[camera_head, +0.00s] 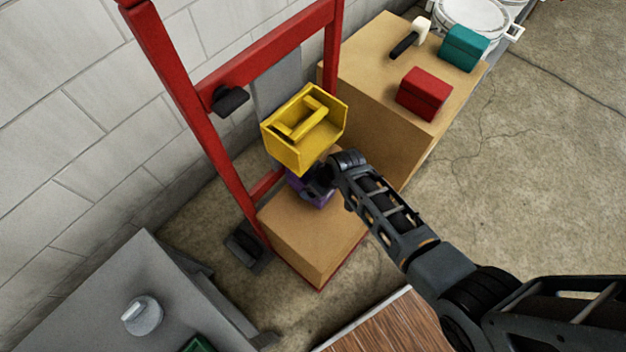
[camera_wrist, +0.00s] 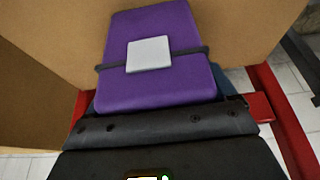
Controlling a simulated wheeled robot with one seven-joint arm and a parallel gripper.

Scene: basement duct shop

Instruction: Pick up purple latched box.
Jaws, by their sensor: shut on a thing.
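The purple latched box (camera_head: 317,200) is at the top of a cardboard box (camera_head: 312,228) on the red hand truck, partly hidden by my gripper (camera_head: 318,178). In the wrist view, the purple box (camera_wrist: 150,88) fills the middle. It has a pale square latch (camera_wrist: 149,54) and a dark band across it. My gripper is shut on the purple box. The fingertips are hard to make out. I cannot tell whether the box still touches the cardboard under it.
A yellow open bin (camera_head: 299,150) stands right beside the purple box. The red hand truck frame (camera_head: 187,92) rises behind, against the block wall. A larger carton (camera_head: 375,95) holds a red box (camera_head: 424,93), a teal box (camera_head: 463,48) and a hammer-like tool (camera_head: 411,38). Floor at right is clear.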

